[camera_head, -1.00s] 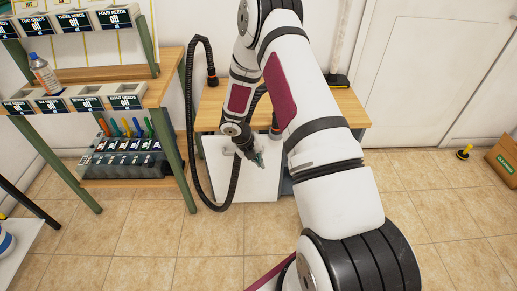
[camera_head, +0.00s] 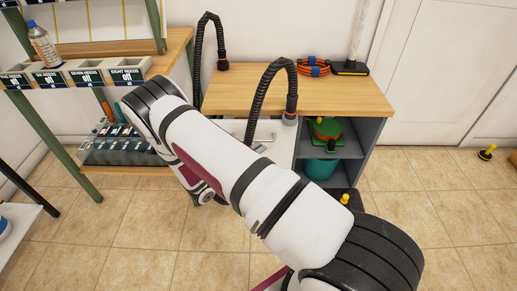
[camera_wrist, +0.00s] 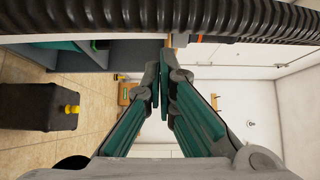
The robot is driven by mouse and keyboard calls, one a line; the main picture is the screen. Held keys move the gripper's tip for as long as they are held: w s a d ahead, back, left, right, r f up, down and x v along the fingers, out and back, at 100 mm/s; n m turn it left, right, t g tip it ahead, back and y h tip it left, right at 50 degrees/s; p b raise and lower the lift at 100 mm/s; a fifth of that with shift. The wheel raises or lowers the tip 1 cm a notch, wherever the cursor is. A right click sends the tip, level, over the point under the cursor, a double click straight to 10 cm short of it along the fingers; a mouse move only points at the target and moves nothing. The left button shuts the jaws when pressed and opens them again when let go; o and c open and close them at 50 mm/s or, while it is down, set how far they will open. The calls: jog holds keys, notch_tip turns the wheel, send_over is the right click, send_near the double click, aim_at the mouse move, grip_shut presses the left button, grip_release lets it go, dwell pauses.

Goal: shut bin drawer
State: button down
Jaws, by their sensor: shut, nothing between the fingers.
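A white panel (camera_head: 238,127) with a handle shows under the left part of the wooden counter; it looks like the bin drawer's front. My arm covers much of it, so I cannot tell how far out it stands. My gripper (camera_wrist: 164,92) shows in the wrist view with its teal fingers together and nothing between them. In the head view the gripper is hidden behind my arm. In the wrist view no drawer front shows clearly between or ahead of the fingertips.
Black corrugated hoses (camera_head: 270,90) rise at the counter (camera_head: 340,98); one crosses the top of the wrist view (camera_wrist: 160,16). Open grey shelves (camera_head: 352,146) hold a teal bucket (camera_head: 320,168). A black box with a yellow knob (camera_wrist: 35,106) stands on the floor. A rack (camera_head: 180,50) stands left.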

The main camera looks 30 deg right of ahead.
jog(key=d, duration=0.3)
jog(key=w+d+b, duration=0.1)
jog(key=d, duration=0.2)
jog(key=shift+w+d+f, duration=0.1)
jog(key=shift+w+d, duration=0.05)
jog(key=shift+d, duration=0.25)
jog(key=shift+w+d+b, duration=1)
jog(key=shift+w+d, duration=0.45)
jog(key=shift+w, duration=0.3)
jog(key=w+d+b, duration=0.1)
jog(key=w+d, duration=0.1)
jog(key=w, duration=0.1)
jog(key=shift+w+d+b, duration=0.2)
jog(key=shift+w+b, duration=0.1)
jog(key=shift+b, duration=0.05)
jog(key=shift+s+a+p, duration=0.3)
jog(key=shift+s, duration=0.1)
jog(key=p, duration=0.4)
send_near(273, 125)
jog(key=s+a, duration=0.2)
jog(key=s, duration=0.1)
jog(key=shift+a+f, duration=0.2)
jog(key=shift+a, duration=0.1)
